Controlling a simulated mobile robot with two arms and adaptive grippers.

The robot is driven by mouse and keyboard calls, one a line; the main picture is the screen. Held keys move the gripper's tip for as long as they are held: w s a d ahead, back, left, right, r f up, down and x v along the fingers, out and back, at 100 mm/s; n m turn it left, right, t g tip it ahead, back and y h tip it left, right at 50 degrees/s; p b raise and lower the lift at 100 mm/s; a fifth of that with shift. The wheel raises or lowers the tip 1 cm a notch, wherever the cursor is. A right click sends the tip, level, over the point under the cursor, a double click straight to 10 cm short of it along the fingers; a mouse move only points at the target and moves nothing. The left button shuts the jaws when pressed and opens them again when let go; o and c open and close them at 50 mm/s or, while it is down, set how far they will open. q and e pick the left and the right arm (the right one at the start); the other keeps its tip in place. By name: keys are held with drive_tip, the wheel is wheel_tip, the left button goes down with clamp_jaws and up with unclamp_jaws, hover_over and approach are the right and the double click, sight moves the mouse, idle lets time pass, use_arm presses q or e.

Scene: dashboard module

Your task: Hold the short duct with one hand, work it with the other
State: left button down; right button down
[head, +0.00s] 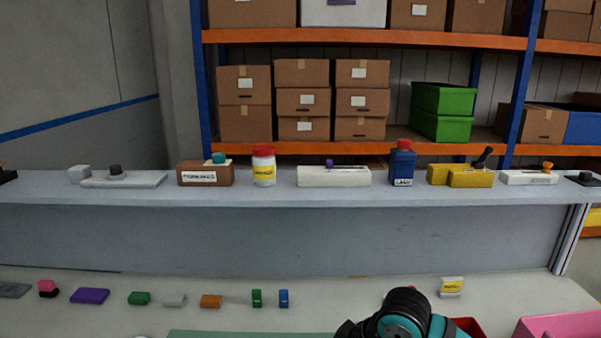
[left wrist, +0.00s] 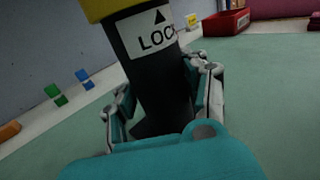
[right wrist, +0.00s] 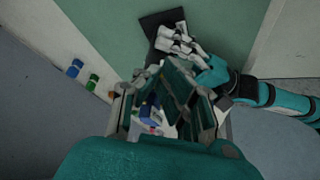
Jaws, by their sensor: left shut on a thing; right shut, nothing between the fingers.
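The short duct (left wrist: 150,75) is a black tube with a white label reading "LOC" and an arrow, and a yellow part at its top. My left gripper (left wrist: 163,90) is shut around it and holds it over the green mat. In the right wrist view a dark piece (right wrist: 160,24) of the duct shows beside my left gripper's fingers (right wrist: 180,45). My right gripper (right wrist: 172,88) is shut and empty, a little apart from the left one. In the head view both grippers are out of sight.
Small coloured blocks, such as an orange one (head: 210,301) and a purple one (head: 90,296), lie along the table's back. A red bin (head: 468,326) and a pink bin (head: 555,326) stand at right. A raised shelf (head: 290,190) holds several containers. The green mat (head: 250,334) looks mostly clear.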

use_arm(q)
drive_tip(key=shift+w+a, duration=0.1)
use_arm(e)
wheel_tip(320, 180, up, 6)
idle(0.4)
use_arm(q)
drive_tip(key=c, duration=0.6)
unclamp_jaws()
drive_tip(key=shift+o, duration=0.2)
drive_tip(key=shift+a, duration=0.1)
